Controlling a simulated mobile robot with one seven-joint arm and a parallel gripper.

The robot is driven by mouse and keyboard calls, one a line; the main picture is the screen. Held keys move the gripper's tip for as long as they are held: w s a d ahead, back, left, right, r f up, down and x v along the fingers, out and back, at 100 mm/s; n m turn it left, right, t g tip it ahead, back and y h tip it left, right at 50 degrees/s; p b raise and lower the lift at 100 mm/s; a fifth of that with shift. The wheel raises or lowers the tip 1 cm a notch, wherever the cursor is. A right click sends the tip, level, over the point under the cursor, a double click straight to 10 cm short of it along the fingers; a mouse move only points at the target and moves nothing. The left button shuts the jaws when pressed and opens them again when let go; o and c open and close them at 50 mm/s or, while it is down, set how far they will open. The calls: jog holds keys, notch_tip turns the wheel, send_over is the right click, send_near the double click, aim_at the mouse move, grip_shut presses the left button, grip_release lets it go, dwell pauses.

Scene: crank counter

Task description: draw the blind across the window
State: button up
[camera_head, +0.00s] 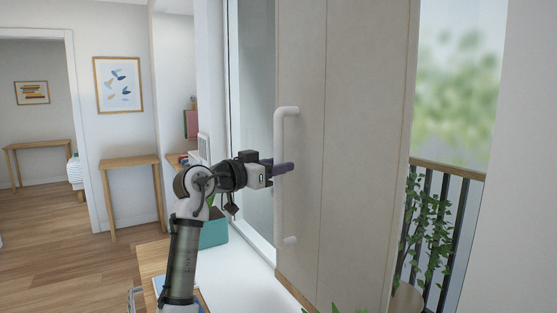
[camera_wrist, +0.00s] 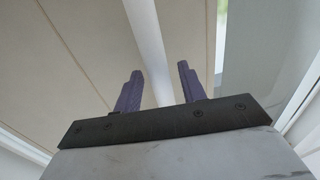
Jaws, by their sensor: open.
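The blind (camera_head: 345,130) is a set of tall beige panels standing in front of part of the window. It also fills the left of the wrist view (camera_wrist: 90,50). A white vertical bar handle (camera_head: 279,212) is fixed near the blind's left edge. Window glass (camera_head: 254,100) shows to the left of the blind. My gripper (camera_head: 284,168) is at the upper half of the handle, with purple fingers. In the wrist view, the handle (camera_wrist: 148,40) runs between the two open fingers (camera_wrist: 160,68), with gaps on both sides. Whether it lies fully inside the jaws is unclear.
A white sill (camera_head: 235,275) lies below the window, with a teal box (camera_head: 214,230) on it. A leafy plant (camera_head: 428,235) and balcony railing (camera_head: 450,190) are to the right. A wooden side table (camera_head: 130,165) stands at the left wall.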

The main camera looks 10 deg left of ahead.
jog(key=shift+w+d, duration=0.25)
jog(key=shift+w, duration=0.15)
grip_shut()
jog(key=shift+w, duration=0.1)
